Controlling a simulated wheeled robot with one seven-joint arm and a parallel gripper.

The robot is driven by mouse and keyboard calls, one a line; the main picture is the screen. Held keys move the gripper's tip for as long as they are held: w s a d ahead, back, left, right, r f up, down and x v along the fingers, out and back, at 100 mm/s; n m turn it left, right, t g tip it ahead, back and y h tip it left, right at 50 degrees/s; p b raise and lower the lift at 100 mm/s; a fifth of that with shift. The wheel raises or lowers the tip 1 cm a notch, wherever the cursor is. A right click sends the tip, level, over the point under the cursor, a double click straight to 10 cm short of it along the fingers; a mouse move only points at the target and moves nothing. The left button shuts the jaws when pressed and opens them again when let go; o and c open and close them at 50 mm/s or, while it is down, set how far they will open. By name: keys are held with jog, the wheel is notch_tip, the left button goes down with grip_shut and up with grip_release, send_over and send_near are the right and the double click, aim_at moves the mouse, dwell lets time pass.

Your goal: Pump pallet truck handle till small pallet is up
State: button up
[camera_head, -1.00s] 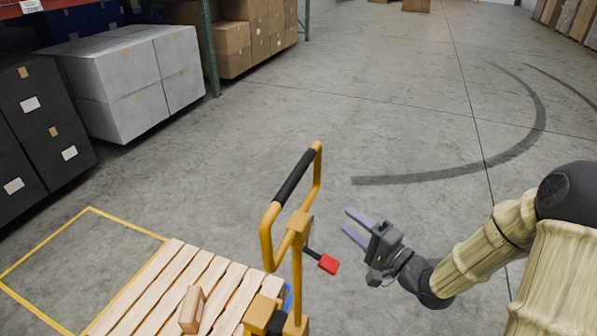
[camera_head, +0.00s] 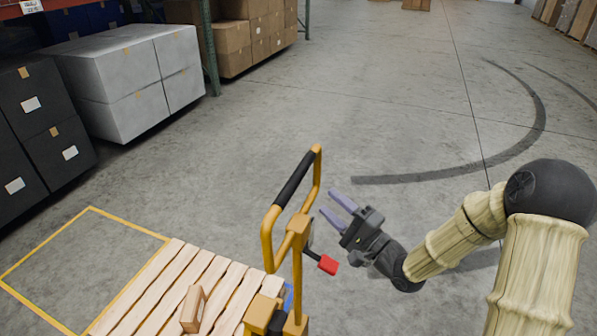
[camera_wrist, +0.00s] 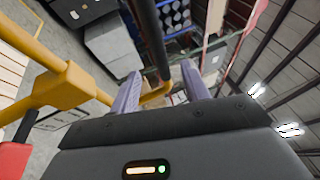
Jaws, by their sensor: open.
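The pallet truck handle (camera_head: 268,230) is a yellow loop with a black grip bar (camera_head: 295,178) across its upper left side. A red-tipped lever (camera_head: 327,264) sticks out from its stem. The small wooden pallet (camera_head: 215,285) lies behind the stem at the lower left. My gripper (camera_head: 334,207) is open and empty, just right of the handle loop, its fingers pointing up and left toward it. In the wrist view the black bar (camera_wrist: 150,30) passes between my two fingertips (camera_wrist: 160,88), beyond them; I cannot tell the distance. The pallet's height above the floor is unclear.
A small brown box (camera_head: 193,308) sits on the pallet. A yellow floor outline (camera_head: 45,244) lies left of it. White boxes (camera_head: 125,80) and dark boxes (camera_head: 40,130) line the left side. The floor to the right and beyond is open.

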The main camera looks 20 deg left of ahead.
aim_at(302, 178)
jog(key=p+x, duration=0.3)
jog(key=x, duration=0.8)
jog(key=shift+w+a, duration=0.15)
jog(key=shift+a, duration=0.2)
jog(key=shift+r, duration=0.1)
grip_shut()
